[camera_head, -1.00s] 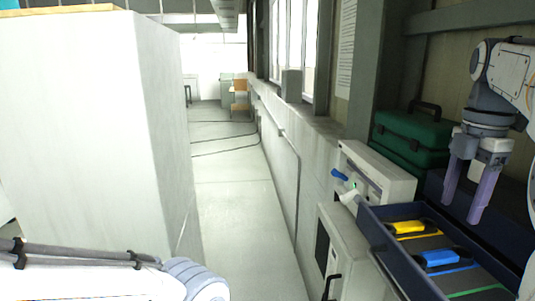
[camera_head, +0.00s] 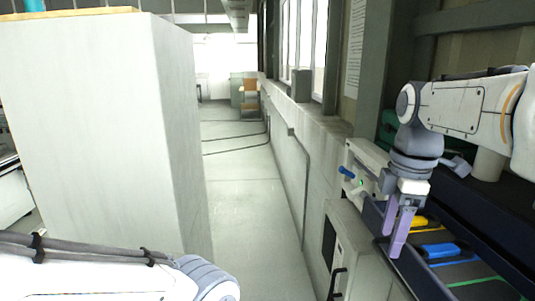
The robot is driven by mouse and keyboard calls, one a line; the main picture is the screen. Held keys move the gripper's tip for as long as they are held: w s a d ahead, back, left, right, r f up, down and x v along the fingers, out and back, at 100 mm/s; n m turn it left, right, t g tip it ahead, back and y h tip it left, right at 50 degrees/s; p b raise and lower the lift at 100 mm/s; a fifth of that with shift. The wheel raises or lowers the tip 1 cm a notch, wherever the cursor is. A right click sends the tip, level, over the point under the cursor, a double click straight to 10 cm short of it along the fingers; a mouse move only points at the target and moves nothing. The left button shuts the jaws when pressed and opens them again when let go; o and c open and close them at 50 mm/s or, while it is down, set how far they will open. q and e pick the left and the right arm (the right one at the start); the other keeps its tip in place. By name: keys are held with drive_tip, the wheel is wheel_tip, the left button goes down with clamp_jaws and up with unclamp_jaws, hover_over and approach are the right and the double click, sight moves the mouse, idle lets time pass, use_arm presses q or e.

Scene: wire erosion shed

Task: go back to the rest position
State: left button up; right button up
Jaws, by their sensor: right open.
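My right gripper (camera_head: 397,225) hangs fingers down over the left edge of a dark blue drawer (camera_head: 404,268) at the right. It is open, and nothing shows between its fingers. My left arm comes in at the bottom left, with its cable along the top; the left gripper is outside the picture. In the drawer lie a yellow-handled tool (camera_head: 419,223), partly hidden behind the gripper, and a blue-handled tool (camera_head: 441,250).
A large white cabinet (camera_head: 110,125) stands close on the left. A light grey unit with a blue knob (camera_head: 346,172) stands by the drawer. A green case (camera_head: 389,128) is mostly hidden behind my right arm. The floor aisle (camera_head: 245,200) in the middle is clear.

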drive_tip(key=s+a+f+m, duration=0.2)
drive_tip(key=s+a+f, duration=0.15)
drive_tip(key=a, duration=0.25)
drive_tip(key=s+a+f+m, duration=0.1)
drive_tip(key=s+a+f, duration=0.1)
drive_tip(key=a+f, duration=0.3)
drive_tip(key=s+a+f+m, duration=0.2)
drive_tip(key=s+a+f, duration=0.1)
drive_tip(key=s, duration=0.3)
drive_tip(key=s+a+f+m, duration=0.3)
drive_tip(key=s+a+f, duration=0.1)
drive_tip(key=s, duration=0.1)
wheel_tip(320, 180, down, 9)
drive_tip(key=s+b, duration=0.1)
drive_tip(key=b, duration=0.7)
drive_tip(key=shift+d+y+b, duration=0.15)
drive_tip(key=shift+y+b, duration=0.15)
drive_tip(key=shift+b, duration=0.1)
